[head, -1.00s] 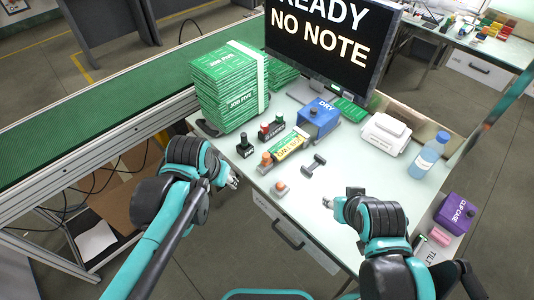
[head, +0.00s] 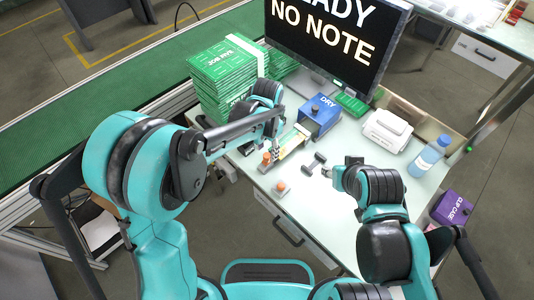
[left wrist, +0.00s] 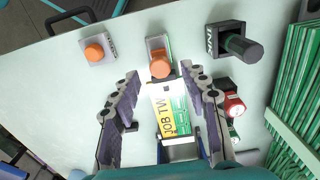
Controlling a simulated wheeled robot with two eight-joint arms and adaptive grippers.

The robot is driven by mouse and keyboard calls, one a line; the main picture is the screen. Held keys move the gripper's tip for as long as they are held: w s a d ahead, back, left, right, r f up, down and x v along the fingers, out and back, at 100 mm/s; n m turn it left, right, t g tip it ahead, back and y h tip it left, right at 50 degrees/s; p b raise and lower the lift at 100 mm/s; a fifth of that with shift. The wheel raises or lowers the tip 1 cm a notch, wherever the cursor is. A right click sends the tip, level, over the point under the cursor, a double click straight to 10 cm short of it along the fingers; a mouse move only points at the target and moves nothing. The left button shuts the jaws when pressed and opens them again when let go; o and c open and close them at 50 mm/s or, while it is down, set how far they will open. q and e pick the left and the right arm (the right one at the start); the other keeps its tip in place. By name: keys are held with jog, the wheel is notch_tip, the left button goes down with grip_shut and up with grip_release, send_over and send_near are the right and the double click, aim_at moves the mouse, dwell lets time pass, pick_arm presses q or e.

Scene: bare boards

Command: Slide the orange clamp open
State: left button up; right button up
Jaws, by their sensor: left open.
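The orange clamp (head: 267,158) is a round orange knob on a grey mount at the front end of the yellow-and-green labelled job card (head: 292,143). In the left wrist view the orange clamp (left wrist: 160,68) stands at the card's end, and the label (left wrist: 165,110) lies behind it. My left gripper (head: 275,130) is open above the card. Its fingers (left wrist: 161,72) spread on both sides of the clamp and card, apart from the knob, with nothing between them held. My right gripper (head: 328,172) is near the table's front right; its jaws are too small to read.
A second orange knob on a pale block (head: 281,188) sits near the front edge. The blue DRY box (head: 320,113) is behind.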

pick_arm(q)
jog(key=shift+f, duration=1.2)
jog(key=shift+c, duration=0.3)
grip_shut()
jog(key=shift+s+a, duration=1.15)
jog(key=shift+a, duration=0.05)
jog(key=shift+o, duration=0.3)
grip_release()
jog(key=shift+r, duration=0.1)
